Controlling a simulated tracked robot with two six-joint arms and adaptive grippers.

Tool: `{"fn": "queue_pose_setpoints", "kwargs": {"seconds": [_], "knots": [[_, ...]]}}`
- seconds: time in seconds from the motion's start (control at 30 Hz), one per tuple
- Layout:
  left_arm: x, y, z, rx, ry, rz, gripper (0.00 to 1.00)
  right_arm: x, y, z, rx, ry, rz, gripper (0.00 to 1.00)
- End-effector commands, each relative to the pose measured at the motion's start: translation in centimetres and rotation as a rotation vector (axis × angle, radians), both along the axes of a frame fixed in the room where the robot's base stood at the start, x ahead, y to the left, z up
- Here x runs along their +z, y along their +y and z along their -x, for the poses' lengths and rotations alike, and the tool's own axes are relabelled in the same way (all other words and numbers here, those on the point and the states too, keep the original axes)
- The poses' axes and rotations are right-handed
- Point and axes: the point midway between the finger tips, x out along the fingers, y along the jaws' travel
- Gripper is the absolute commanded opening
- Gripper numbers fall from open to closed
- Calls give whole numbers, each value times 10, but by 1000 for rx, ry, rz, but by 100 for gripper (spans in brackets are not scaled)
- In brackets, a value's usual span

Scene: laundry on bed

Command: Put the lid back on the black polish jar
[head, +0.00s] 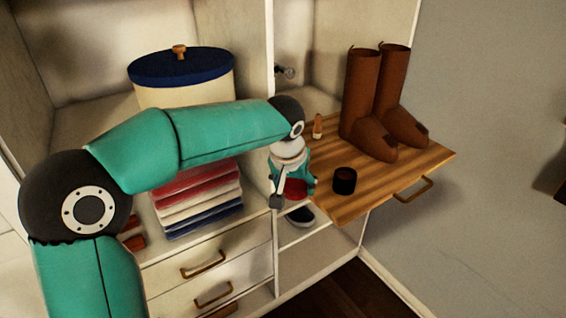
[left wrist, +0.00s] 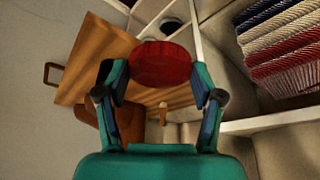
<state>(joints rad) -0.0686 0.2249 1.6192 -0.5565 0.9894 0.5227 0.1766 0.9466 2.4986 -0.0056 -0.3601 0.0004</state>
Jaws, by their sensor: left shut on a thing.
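My right gripper is not in view.
Brown boots (head: 375,105) stand at the back of the board, and a small brown-and-pale item (head: 317,126) stands near its back left. Folded towels (head: 199,198) and a blue-lidded box (head: 182,78) are on the left. A dark round item (head: 301,216) lies on a lower shelf. The board's front is clear.

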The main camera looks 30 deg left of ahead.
Motion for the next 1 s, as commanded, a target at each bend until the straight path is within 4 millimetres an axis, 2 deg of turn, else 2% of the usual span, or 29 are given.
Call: {"fn": "queue_pose_setpoints", "kwargs": {"seconds": [0.27, 0.4, 0.5, 0.6, 0.7, 0.97, 1.0], "knots": [[-82, -24, -5, -97, 9, 0, 49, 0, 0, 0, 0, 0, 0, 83], [-130, -48, -3, -175, 11, 2, 49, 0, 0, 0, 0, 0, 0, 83], [-159, -70, -2, -233, 8, 1, 49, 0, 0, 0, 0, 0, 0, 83], [-174, -86, -3, -267, 4, 1, 49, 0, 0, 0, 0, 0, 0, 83], [-180, -94, -3, -282, 1, 1, 49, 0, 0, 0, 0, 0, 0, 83], [-181, -95, -4, -282, -1, 0, 49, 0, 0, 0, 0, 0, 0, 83], [-181, -95, -4, -282, -1, 0, 49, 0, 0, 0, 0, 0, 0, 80]]}}
